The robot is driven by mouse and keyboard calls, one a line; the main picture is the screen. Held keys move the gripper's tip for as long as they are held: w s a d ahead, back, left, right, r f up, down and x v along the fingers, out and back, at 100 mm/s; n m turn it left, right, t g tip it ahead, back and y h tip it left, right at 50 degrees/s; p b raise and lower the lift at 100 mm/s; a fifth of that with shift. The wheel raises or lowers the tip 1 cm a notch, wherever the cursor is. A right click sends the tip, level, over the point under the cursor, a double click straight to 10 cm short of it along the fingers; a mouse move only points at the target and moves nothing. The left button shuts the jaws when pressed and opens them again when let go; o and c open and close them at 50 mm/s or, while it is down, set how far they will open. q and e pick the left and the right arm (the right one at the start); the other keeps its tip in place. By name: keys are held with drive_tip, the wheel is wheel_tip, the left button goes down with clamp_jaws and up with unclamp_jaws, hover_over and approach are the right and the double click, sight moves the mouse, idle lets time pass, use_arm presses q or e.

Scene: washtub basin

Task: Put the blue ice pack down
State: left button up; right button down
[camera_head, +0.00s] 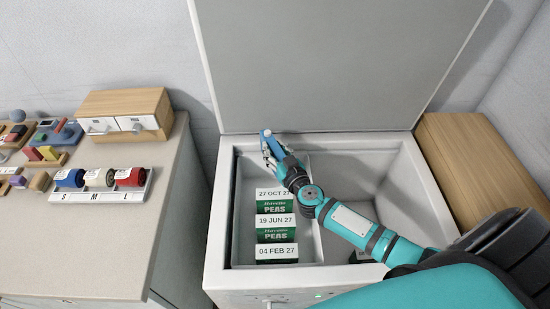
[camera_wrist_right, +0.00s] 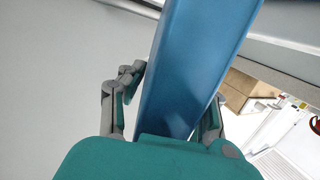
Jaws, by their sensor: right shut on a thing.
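The blue ice pack (camera_head: 266,136) is held by my right gripper (camera_head: 271,149) over the back left part of the open white chest (camera_head: 213,240). In the right wrist view the ice pack (camera_wrist_right: 195,70) stands as a long blue slab between the two fingers of the gripper (camera_wrist_right: 170,100), which are shut on it. Whether its lower end touches anything is hidden in the head view. My left gripper is not in view.
Green PEAS boxes (camera_head: 276,252) with date labels stand in a row in the chest's left compartment. The raised lid (camera_head: 335,60) is behind. A counter (camera_head: 100,250) at left holds a wooden drawer box (camera_head: 125,108) and a roll rack (camera_head: 100,188). A wooden block (camera_head: 480,165) is at right.

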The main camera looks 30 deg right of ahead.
wheel_tip(320, 180, down, 4)
drive_tip(key=shift+r+b, duration=0.25)
drive_tip(key=shift+b, duration=1)
drive_tip(key=shift+w, duration=0.1)
drive_tip(key=shift+f, duration=0.4)
drive_tip(key=c, duration=0.9)
unclamp_jaws()
